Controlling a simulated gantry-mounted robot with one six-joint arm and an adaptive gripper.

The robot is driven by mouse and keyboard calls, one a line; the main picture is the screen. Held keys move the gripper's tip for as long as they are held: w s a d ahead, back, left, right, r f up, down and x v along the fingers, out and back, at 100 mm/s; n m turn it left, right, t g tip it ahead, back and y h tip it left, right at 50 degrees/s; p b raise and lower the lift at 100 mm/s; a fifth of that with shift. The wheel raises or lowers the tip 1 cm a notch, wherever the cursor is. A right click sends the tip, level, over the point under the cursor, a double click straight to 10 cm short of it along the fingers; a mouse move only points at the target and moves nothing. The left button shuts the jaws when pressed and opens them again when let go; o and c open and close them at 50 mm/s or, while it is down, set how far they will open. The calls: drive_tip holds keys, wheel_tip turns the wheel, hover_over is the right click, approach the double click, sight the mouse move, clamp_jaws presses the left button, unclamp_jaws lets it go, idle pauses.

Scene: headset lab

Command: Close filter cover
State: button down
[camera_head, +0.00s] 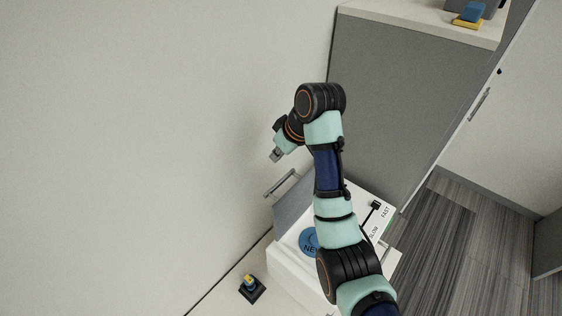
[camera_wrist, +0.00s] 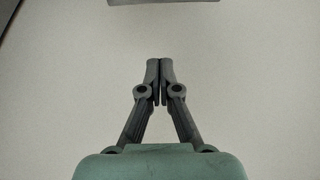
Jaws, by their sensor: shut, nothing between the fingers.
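A white machine (camera_head: 289,265) stands at the lower middle of the head view, partly hidden behind my arm. A grey panel with a metal handle, which looks like the filter cover (camera_head: 291,208), stands raised at the machine's back left. The handle (camera_head: 281,183) is at its upper edge. My gripper (camera_head: 275,156) is above and slightly left of the handle, apart from it in the picture. In the wrist view my gripper (camera_wrist: 160,66) has its fingertips together with nothing between them. A grey edge (camera_wrist: 163,2) shows at the top of that view; I cannot tell what it belongs to.
The machine's top carries a blue round label (camera_head: 309,241) and a black lever (camera_head: 375,206) by SLOW and FAST markings. A small black and yellow device (camera_head: 251,288) sits left of the machine. A plain wall (camera_head: 150,130) is at the left, a grey partition (camera_head: 400,95) behind.

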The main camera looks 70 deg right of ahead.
wheel_tip(320, 180, down, 8)
drive_tip(key=p, duration=0.1)
idle(0.4)
drive_tip(key=shift+s+a+r, duration=0.1)
